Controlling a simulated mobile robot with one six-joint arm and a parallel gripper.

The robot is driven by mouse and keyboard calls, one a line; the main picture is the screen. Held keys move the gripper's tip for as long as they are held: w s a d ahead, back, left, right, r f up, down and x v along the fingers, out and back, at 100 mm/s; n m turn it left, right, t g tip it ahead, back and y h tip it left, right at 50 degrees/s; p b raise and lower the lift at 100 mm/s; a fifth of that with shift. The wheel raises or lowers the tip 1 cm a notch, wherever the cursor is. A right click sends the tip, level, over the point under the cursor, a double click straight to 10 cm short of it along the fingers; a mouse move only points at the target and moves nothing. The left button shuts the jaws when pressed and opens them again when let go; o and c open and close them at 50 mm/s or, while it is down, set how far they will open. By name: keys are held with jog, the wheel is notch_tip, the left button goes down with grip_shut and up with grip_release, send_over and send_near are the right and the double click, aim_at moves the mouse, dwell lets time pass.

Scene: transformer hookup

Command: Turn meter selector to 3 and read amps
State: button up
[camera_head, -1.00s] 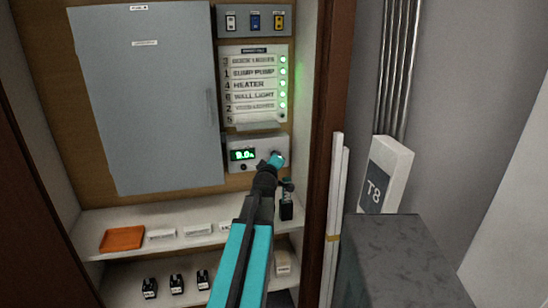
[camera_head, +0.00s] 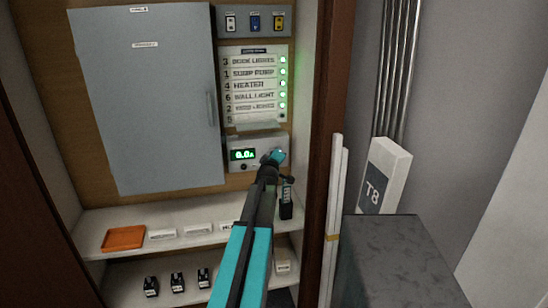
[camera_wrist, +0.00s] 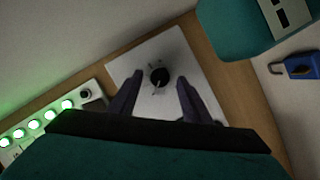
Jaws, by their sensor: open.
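The meter (camera_head: 244,147) is a pale box on the back wall, with a green display that appears to read 0.0A. Its selector, a round black knob with a light pointer line (camera_wrist: 160,77), shows in the wrist view on the meter's pale face (camera_wrist: 146,106). The dial markings are too small to read. My gripper (camera_wrist: 158,98) is open, its two dark fingers on either side of the knob and apart from it.
Above the meter is a labelled panel (camera_head: 252,87) with several green lights. A grey cabinet door (camera_head: 145,100) stands left. Below are shelves with an orange tray (camera_head: 123,238) and a black handheld device (camera_head: 286,198).

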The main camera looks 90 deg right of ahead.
dwell(0.3)
jog(key=c, duration=1)
jog(key=shift+c, duration=0.2)
jog(key=shift+s+d+m+t+b, duration=0.1)
jog(key=shift+m+t+b, duration=0.25)
jog(key=shift+b, duration=0.25)
jog(key=m+t+b, duration=0.1)
jog(key=m+b, duration=0.1)
jog(key=m+t+y+b, duration=0.1)
jog(key=m+b, duration=0.1)
jog(key=b, duration=0.1)
jog(key=s+m+t+y+b, duration=0.1)
jog(key=m+b, duration=0.1)
jog(key=shift+d+r+m+t, duration=0.15)
jog(key=shift+r+m+t, duration=0.1)
jog(key=shift+m+t, duration=0.1)
jog(key=shift+w, duration=0.1)
jog(key=o, duration=1)
jog(key=shift+o, duration=0.2)
